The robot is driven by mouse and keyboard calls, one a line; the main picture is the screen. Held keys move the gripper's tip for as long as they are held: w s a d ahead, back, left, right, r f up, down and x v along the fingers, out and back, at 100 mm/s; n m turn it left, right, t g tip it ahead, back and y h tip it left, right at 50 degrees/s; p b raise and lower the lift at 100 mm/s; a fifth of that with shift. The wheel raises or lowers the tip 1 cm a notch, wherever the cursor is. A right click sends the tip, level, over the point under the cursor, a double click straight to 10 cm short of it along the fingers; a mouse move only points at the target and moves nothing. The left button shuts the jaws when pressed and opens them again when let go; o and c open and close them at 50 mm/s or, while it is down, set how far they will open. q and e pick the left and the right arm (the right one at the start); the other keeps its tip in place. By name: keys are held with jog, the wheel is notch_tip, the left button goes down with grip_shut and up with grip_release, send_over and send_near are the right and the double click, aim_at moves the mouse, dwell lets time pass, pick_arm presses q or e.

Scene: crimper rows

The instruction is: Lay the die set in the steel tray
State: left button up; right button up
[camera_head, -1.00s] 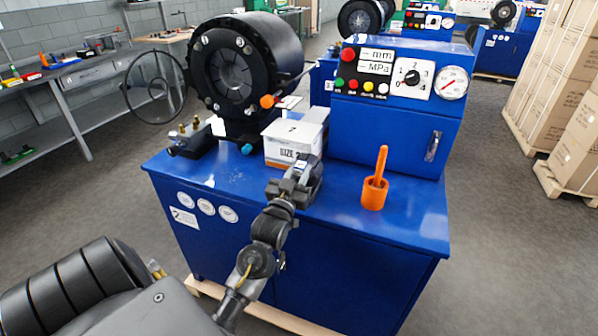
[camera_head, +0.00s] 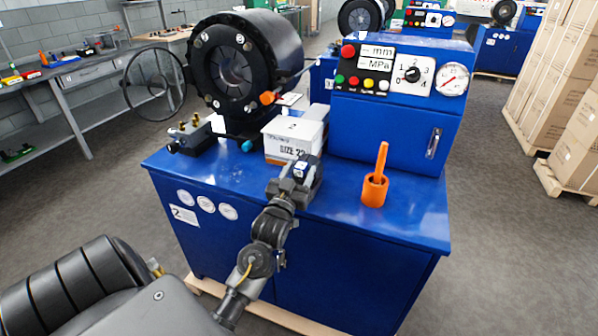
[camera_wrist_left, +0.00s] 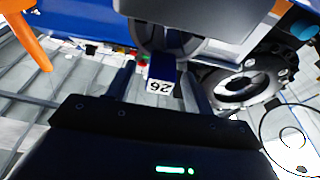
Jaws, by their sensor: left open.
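My left gripper (camera_head: 301,172) is open above the front of the blue bench, in front of the labelled box. A small dark blue block with a white label reading 26 (camera_wrist_left: 160,80), which looks like the die set, sits between its fingers in the left wrist view. The block also shows in the head view (camera_head: 300,169). I cannot tell whether the fingers touch it. I cannot make out a steel tray for certain. My right gripper is not in view.
A pale box marked SIZE (camera_head: 292,137) stands on the bench behind the gripper. The black crimper head (camera_head: 240,72) is back left, the blue control cabinet (camera_head: 392,125) back right. An orange cup with a stick (camera_head: 374,190) stands right. The bench's front right is clear.

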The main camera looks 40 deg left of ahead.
pick_arm(q)
jog(key=b+v, duration=0.2)
jog(key=v, duration=0.8)
jog(key=shift+s+d, duration=0.2)
jog(key=shift+s, duration=0.2)
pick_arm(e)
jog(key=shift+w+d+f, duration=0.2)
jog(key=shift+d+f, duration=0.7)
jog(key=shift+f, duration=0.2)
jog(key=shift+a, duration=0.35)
